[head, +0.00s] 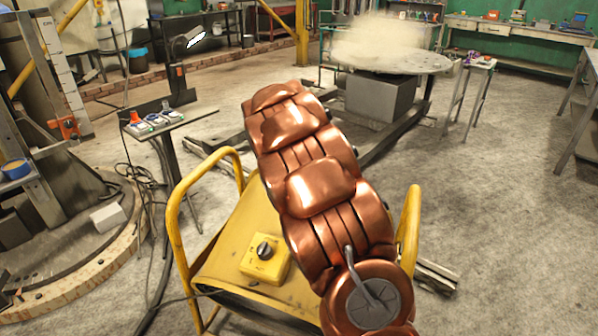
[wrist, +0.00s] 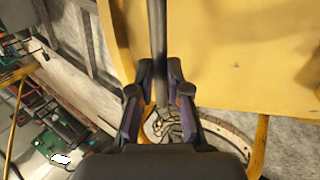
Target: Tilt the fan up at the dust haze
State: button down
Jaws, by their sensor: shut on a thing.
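The yellow fan (head: 222,243) stands low in front of me in the head view, with a tubular yellow frame and a black knob on a yellow box (head: 265,260). Its yellow panel also fills the upper right of the wrist view (wrist: 240,60). My gripper (wrist: 160,78) has its fingers on both sides of a dark bar (wrist: 158,35) and is shut on it. My copper arm hides the gripper and part of the fan in the head view. The pale dust haze (head: 378,40) hangs over a round turntable (head: 425,65) at the back.
A small side table (head: 170,122) with a control box (head: 152,122) stands left of the fan, with loose cables on the floor below. A round brick-edged base (head: 70,285) is at the left. Benches line the back. Open concrete floor (head: 500,230) lies to the right.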

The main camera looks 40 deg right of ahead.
jog(key=shift+w+a+r, duration=0.1)
jog(key=shift+w, duration=0.05)
jog(key=c, duration=1.4)
grip_release()
jog(key=shift+c, duration=0.2)
jog(key=o, duration=0.3)
jog(key=v, duration=1.1)
jog(key=shift+r, duration=0.4)
